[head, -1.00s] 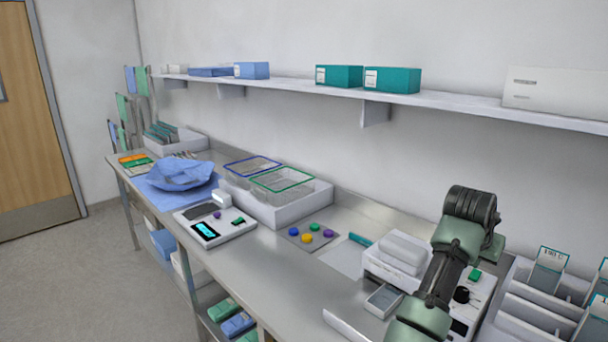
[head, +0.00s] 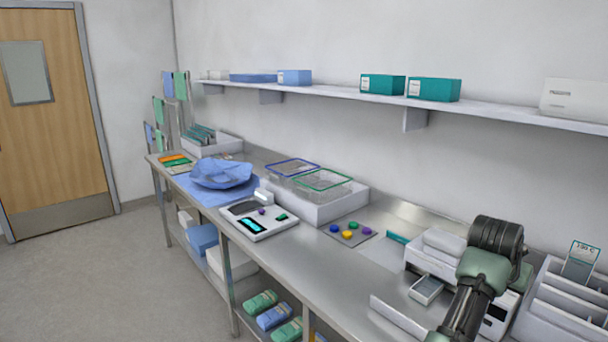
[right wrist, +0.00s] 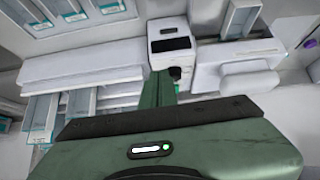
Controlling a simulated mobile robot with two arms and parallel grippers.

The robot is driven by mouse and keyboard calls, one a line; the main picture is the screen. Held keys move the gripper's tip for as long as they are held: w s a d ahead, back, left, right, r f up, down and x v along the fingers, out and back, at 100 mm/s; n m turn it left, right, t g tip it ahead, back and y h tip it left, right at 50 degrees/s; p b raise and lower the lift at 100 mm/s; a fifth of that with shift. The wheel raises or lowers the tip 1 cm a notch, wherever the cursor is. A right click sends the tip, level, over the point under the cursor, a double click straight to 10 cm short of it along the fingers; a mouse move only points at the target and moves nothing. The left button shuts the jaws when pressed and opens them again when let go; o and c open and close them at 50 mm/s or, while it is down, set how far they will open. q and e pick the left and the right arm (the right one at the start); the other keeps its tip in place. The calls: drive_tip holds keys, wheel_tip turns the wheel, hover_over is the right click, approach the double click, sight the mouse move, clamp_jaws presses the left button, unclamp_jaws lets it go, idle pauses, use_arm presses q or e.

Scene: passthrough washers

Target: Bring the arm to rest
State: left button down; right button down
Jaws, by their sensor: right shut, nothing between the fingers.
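My right arm (head: 470,300) reaches in from the bottom right of the head view, over the right part of the steel bench. Its dark ribbed joint (head: 497,235) is above a white device with a small screen. My right gripper (right wrist: 163,80) shows in the right wrist view as a wide green body with green fingers together. It is shut and holds nothing. The fingers overlap the white device (right wrist: 173,42) in that view; I cannot tell how far apart they are. My left gripper is not in view.
The bench (head: 310,262) holds a scale (head: 258,222), a white tray with mesh baskets (head: 315,208), a blue wrap (head: 220,173) and a mat with coloured buttons (head: 345,238). A slotted rack (head: 560,315) stands near my arm. A wall shelf (head: 330,92) runs above. Floor at left is clear.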

drive_tip(key=s+a+f+n, duration=0.2)
drive_tip(key=s+f+n, duration=0.2)
drive_tip(key=s+f, duration=0.85)
drive_tip(key=s+a+f+n+g+y, duration=0.1)
drive_tip(key=s+a+f+n+y, duration=0.2)
drive_tip(key=s+a, duration=0.35)
drive_tip(key=s+a+f+n+y, duration=0.1)
drive_tip(key=s+a+f+n, duration=0.1)
drive_tip(key=s+a+f, duration=0.5)
drive_tip(key=s+a+f+n+g+y, duration=0.1)
drive_tip(key=s+a+f+n+y, duration=0.15)
drive_tip(key=s+a, duration=0.5)
drive_tip(key=s+d+f+b, duration=0.1)
drive_tip(key=s+f, duration=0.1)
drive_tip(key=f, duration=1.2)
drive_tip(key=s+d+f, duration=0.1)
drive_tip(key=s+f, duration=0.1)
drive_tip(key=f, duration=1.3)
drive_tip(key=s+d+f+g+b, duration=0.1)
drive_tip(key=s+d+f+g, duration=0.1)
drive_tip(key=s+f, duration=1.3)
drive_tip(key=shift+s+d+n, duration=0.35)
drive_tip(key=shift+d, duration=0.1)
